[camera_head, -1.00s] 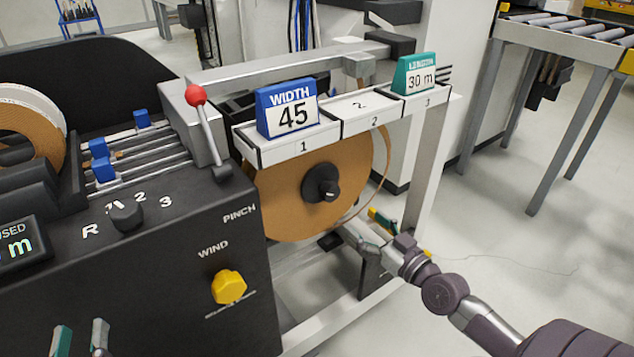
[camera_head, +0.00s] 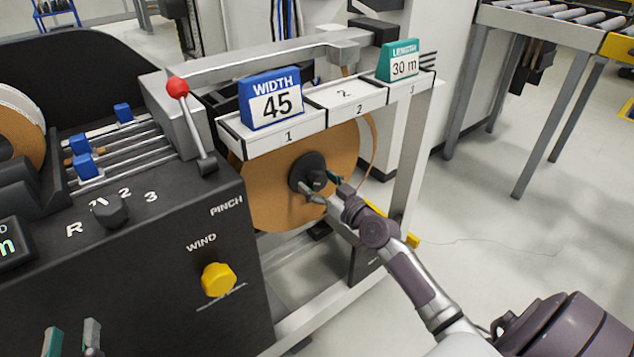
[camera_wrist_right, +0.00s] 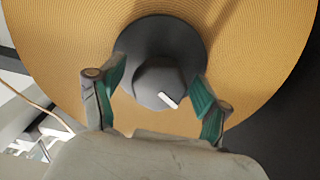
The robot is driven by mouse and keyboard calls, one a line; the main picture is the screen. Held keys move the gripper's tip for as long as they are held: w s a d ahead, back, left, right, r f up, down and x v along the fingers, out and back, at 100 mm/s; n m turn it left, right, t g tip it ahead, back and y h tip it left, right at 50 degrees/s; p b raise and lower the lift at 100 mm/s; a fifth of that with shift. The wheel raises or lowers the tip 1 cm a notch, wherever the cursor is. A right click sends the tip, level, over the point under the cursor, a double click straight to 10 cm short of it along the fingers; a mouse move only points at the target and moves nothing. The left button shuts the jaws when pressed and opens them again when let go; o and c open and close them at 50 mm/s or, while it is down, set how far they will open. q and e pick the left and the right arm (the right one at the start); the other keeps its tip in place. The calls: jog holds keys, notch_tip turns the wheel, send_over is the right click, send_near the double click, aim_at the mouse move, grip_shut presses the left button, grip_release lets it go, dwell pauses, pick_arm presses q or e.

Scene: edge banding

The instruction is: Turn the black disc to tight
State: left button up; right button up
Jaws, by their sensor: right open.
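The black disc (camera_head: 308,172) sits at the centre of the brown banding roll (camera_head: 262,196), below the white shelf. In the right wrist view the disc (camera_wrist_right: 188,50) carries a raised knob (camera_wrist_right: 160,82) with a white mark at its lower right. My right gripper (camera_head: 320,186) is at the disc. In the wrist view its two green-padded fingers (camera_wrist_right: 158,98) are open, one on each side of the knob, with visible gaps; I cannot tell the depth. My left gripper (camera_head: 70,338) shows only as two fingertips, apart, at the bottom left, away from the disc.
The black machine panel with a yellow WIND knob (camera_head: 218,280) and a red-topped lever (camera_head: 178,88) stands left of the roll. The shelf holds the blue WIDTH 45 sign (camera_head: 270,100) and green LENGTH 30 m sign (camera_head: 398,62). A white post (camera_head: 408,160) stands right of the roll.

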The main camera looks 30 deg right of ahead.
pick_arm(q)
jog(key=shift+r, duration=0.15)
pick_arm(e)
jog(key=shift+w, duration=0.25)
jog(key=c, duration=1.2)
jog(key=shift+o, duration=0.2)
jog(key=shift+m, duration=0.3)
pick_arm(q)
jog(key=shift+f, duration=0.3)
pick_arm(e)
jog(key=shift+m, duration=1)
pick_arm(q)
jog(key=shift+f+g, duration=0.5)
pick_arm(e)
jog(key=m, duration=0.2)
jog(key=shift+a+m, duration=0.1)
jog(key=shift+m, duration=0.2)
pick_arm(q)
jog(key=f, duration=0.1)
jog(key=f+g+p, duration=0.1)
jog(key=a+f+g+y, duration=0.1)
jog(key=shift+s+f, duration=0.25)
jog(key=shift+s, duration=0.05)
pick_arm(e)
jog(key=m, duration=0.6)
jog(key=shift+r+m, duration=0.1)
jog(key=shift+m, duration=0.3)
pick_arm(q)
jog(key=shift+f, duration=0.1)
